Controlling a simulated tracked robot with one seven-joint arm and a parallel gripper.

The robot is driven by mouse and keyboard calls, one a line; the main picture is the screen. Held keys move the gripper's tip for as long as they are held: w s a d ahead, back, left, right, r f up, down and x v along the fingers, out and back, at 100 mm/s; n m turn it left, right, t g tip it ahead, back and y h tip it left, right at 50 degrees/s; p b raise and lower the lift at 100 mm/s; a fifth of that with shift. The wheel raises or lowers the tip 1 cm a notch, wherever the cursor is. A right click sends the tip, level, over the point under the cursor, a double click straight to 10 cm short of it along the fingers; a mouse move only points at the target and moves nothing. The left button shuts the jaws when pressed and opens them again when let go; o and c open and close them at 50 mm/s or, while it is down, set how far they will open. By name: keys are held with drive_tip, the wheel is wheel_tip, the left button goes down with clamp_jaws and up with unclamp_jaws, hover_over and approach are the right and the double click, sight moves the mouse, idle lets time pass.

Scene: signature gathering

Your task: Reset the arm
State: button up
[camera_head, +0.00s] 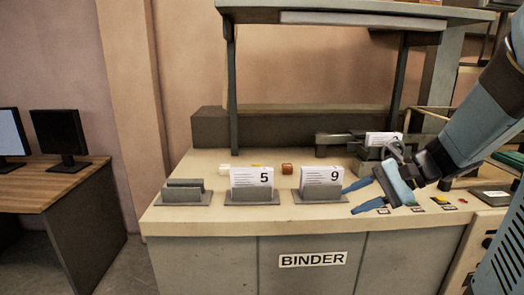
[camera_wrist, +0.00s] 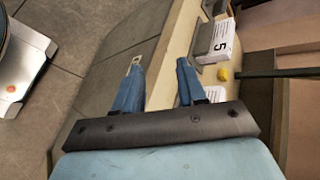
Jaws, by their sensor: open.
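My arm reaches in from the right in the head view. My gripper (camera_head: 358,198) is open, with its blue fingers apart over the right front part of the binder bench (camera_head: 215,226). In the wrist view my gripper (camera_wrist: 158,72) shows nothing between its fingers. The fingertips are just right of the holder with the card stack marked 9 (camera_head: 321,176); I cannot tell whether they touch it. The card stack marked 5 (camera_head: 251,180) stands in a holder to the left and also shows in the wrist view (camera_wrist: 218,42).
An empty holder (camera_head: 184,192) stands at the bench's left. Another card stack (camera_head: 382,139) sits on a machine (camera_head: 343,139) behind my gripper. An overhead shelf (camera_head: 345,17) spans the bench on posts. A wooden desk (camera_head: 48,182) with monitors is at the left, with open floor between.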

drive_tip(key=s+d+r+n+t+h, duration=0.1)
drive_tip(key=s+r+n+t+h, duration=0.2)
drive_tip(key=s+h, duration=0.7)
drive_tip(key=shift+d+r+n+h, duration=0.35)
drive_tip(key=shift+r+n, duration=0.65)
drive_tip(key=shift+n, duration=1.3)
